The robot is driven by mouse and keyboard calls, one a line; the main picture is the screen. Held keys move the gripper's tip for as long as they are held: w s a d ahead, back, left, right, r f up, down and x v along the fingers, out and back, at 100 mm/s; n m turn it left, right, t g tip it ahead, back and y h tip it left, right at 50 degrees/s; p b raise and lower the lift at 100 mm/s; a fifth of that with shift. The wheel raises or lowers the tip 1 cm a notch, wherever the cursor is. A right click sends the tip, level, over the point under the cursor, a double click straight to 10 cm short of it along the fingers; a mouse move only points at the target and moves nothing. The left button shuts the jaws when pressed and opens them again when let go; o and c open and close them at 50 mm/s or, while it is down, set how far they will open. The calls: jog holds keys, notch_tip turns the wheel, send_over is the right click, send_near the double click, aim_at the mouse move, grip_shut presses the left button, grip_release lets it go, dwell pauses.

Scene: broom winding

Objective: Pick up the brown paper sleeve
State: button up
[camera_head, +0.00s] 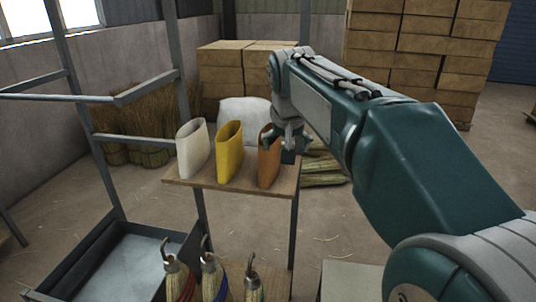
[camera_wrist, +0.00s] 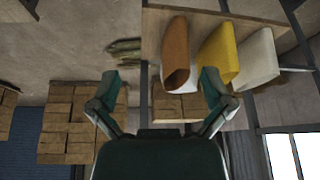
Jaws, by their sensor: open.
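The brown paper sleeve (camera_head: 268,165) stands upright, open end up, at the right end of a small wooden shelf (camera_head: 232,187). My gripper (camera_head: 288,141) is at the sleeve's upper right in the head view, partly overlapping its top edge. In the wrist view, which looks upside down, the brown sleeve (camera_wrist: 175,45) appears between the two spread fingers of my gripper (camera_wrist: 160,82), nearer the right finger. The fingers are open with nothing held. I cannot tell whether a finger touches the sleeve.
A yellow sleeve (camera_head: 229,152) and a white sleeve (camera_head: 193,150) stand left of the brown one. A metal frame (camera_head: 95,130) rises at left. Below are a grey tray (camera_head: 125,265) and several tied broom heads (camera_head: 213,280). Stacked boxes (camera_head: 420,50) stand behind.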

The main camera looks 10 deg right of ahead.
jog(key=w, duration=0.7)
jog(key=m, duration=0.2)
send_over(269, 161)
jog(key=shift+g+h, duration=0.4)
jog(key=f, duration=0.3)
jog(key=w+f, duration=0.1)
jog(key=f, duration=0.1)
jog(key=shift+a+f, duration=0.1)
jog(key=shift+a, duration=0.05)
jog(key=f, duration=0.1)
jog(key=w+f, duration=0.1)
jog(key=f, duration=0.1)
jog(key=shift+w+a+f, duration=0.15)
jog(key=shift+a+f, duration=0.05)
jog(key=shift+a, duration=0.05)
jog(key=shift+w+a+f, duration=0.15)
jog(key=shift+a+f, duration=0.05)
jog(key=shift+f, duration=0.2)
jog(key=x, duration=0.2)
jog(key=d+x, duration=0.1)
jog(key=x, duration=0.2)
jog(key=shift+w+r, duration=0.2)
jog(key=shift+a, duration=0.15)
jog(key=shift+c, duration=0.3)
jog(key=shift+a, duration=0.15)
jog(key=c, duration=0.6)
